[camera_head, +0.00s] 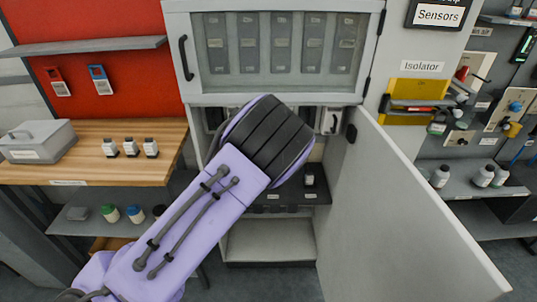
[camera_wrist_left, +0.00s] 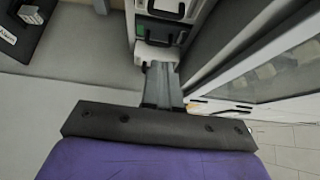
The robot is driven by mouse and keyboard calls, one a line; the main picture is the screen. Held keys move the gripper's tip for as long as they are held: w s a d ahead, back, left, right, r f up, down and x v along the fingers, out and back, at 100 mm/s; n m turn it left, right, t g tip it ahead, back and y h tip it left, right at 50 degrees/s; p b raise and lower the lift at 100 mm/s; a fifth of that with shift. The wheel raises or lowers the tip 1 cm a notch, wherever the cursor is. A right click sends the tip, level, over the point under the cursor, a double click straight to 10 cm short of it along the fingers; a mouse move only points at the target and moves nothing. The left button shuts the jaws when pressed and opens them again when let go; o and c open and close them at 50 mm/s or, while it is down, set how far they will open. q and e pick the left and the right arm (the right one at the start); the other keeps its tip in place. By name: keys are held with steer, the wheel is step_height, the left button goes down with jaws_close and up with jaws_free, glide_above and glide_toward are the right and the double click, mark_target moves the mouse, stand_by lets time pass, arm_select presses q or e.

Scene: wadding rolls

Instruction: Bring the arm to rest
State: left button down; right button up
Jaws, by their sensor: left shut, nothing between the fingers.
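My left arm, purple with a black wrist, reaches from the lower left in the head view and covers the middle of the cabinet (camera_head: 272,96). The wrist hides its fingers there. In the left wrist view my left gripper (camera_wrist_left: 162,72) shows two grey fingers together, shut and empty. Its tips point toward a whitish object and dark-handled fronts (camera_wrist_left: 158,31) inside the cabinet; I cannot tell whether they touch. My right gripper is not in view.
The cabinet's lower door (camera_head: 400,215) stands open to the right of my arm. A wooden counter (camera_head: 75,172) on the left bears several small bottles and a grey box (camera_head: 38,141). Shelves with bottles are on the right.

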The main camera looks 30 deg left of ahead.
arm_select(q)
steer(key=s, duration=0.2)
steer(key=shift+s+r, duration=0.1)
steer(key=shift+s, duration=0.2)
